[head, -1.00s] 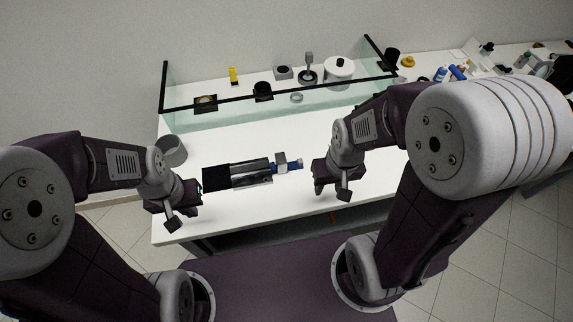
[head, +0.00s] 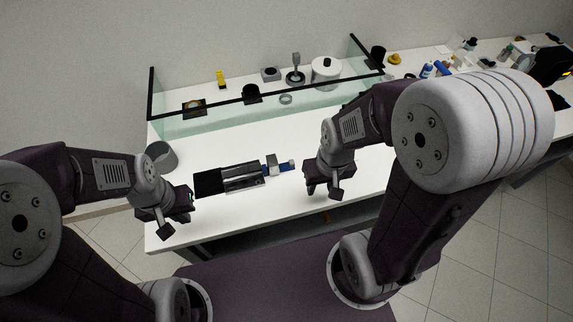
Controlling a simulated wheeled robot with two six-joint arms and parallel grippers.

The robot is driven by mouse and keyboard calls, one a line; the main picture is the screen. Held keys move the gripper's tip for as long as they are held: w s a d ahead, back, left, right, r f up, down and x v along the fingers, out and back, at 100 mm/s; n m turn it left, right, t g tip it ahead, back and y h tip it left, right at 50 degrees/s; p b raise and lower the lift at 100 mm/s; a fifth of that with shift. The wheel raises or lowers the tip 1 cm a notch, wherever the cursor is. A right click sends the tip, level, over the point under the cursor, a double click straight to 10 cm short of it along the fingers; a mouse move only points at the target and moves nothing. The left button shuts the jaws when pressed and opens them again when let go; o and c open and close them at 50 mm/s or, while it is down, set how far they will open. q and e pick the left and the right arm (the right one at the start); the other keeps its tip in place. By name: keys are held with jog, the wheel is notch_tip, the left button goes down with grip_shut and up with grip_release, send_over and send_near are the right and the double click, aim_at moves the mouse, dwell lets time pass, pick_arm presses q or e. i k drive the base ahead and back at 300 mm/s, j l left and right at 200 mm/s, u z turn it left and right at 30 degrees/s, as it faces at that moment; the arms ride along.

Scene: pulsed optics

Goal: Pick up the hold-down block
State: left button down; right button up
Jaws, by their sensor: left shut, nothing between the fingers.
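A small grey block (head: 272,161) sits by a blue piece (head: 284,168) at the right end of a dark fixture (head: 241,178) on the white bench; I cannot be sure that this grey block is the hold-down block. My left gripper (head: 170,219) is shut and empty, at the bench's left front, to the left of a black pad (head: 208,184) beside the fixture. My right gripper (head: 325,190) is over the front of the bench, to the right of the blue piece and apart from it. Its finger gap is too small to judge.
A grey cylindrical cup (head: 161,158) stands at the bench's left end. A low glass screen with a black top rail (head: 300,94) runs across the bench; a white lidded pot (head: 326,70) and small optics parts stand behind it. Bottles crowd the far right. The bench before the screen is mostly clear.

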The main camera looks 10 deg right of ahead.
aim_at(272, 162)
jog(key=k+j+z, duration=0.15)
jog(key=j, duration=0.2)
jog(key=k+j+z, duration=0.15)
jog(key=j, duration=0.2)
jog(key=k+j+z, duration=0.15)
jog(key=j, duration=0.15)
jog(key=k+j+z, duration=0.15)
jog(key=j, duration=0.15)
jog(key=i+j, duration=0.05)
